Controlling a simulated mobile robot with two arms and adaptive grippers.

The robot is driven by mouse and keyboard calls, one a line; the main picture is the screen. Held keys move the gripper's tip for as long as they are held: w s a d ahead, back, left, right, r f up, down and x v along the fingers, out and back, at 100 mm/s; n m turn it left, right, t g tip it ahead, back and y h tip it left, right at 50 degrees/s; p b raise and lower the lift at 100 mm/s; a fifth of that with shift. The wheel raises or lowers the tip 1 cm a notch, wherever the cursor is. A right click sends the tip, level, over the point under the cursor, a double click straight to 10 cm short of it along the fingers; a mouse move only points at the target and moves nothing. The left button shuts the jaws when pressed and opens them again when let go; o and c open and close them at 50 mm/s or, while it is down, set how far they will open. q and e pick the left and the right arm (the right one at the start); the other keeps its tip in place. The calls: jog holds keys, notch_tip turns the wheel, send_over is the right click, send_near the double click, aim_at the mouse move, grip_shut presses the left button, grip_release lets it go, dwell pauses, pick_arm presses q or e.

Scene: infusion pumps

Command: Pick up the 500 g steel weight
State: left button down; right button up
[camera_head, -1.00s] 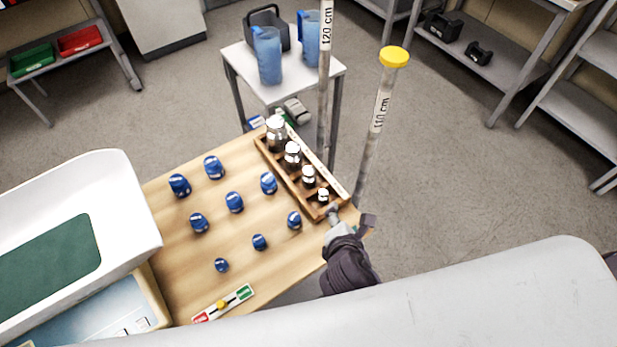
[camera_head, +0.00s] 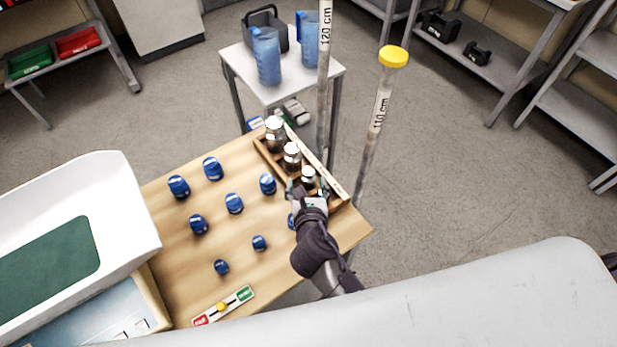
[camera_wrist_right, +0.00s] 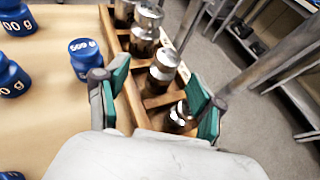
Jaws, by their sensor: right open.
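Several steel weights stand in a row in a wooden rack (camera_head: 264,148), from a large one (camera_head: 275,131) at the far end through middle ones (camera_head: 292,156) and (camera_head: 308,176) to a small one at the near end, mostly hidden in the head view. I cannot read which is 500 g. My right gripper (camera_head: 308,192) is open over the near end of the rack. In the right wrist view its green-padded fingers (camera_wrist_right: 158,88) straddle the rack, with a steel weight (camera_wrist_right: 163,72) and the smallest one (camera_wrist_right: 180,118) showing between them. My left gripper is out of view.
Several blue weights (camera_head: 234,203) stand on the wooden table (camera_head: 285,265); one (camera_wrist_right: 85,58) is close beside my left-hand finger in the wrist view. Two upright poles, one yellow-capped (camera_head: 393,57), stand just beyond the rack. A white scale tray (camera_head: 130,190) is at left.

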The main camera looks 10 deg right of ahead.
aim_at(309, 178)
jog(key=x, duration=0.5)
jog(key=shift+w+d+f, duration=0.15)
jog(key=shift+d, duration=0.3)
grip_shut()
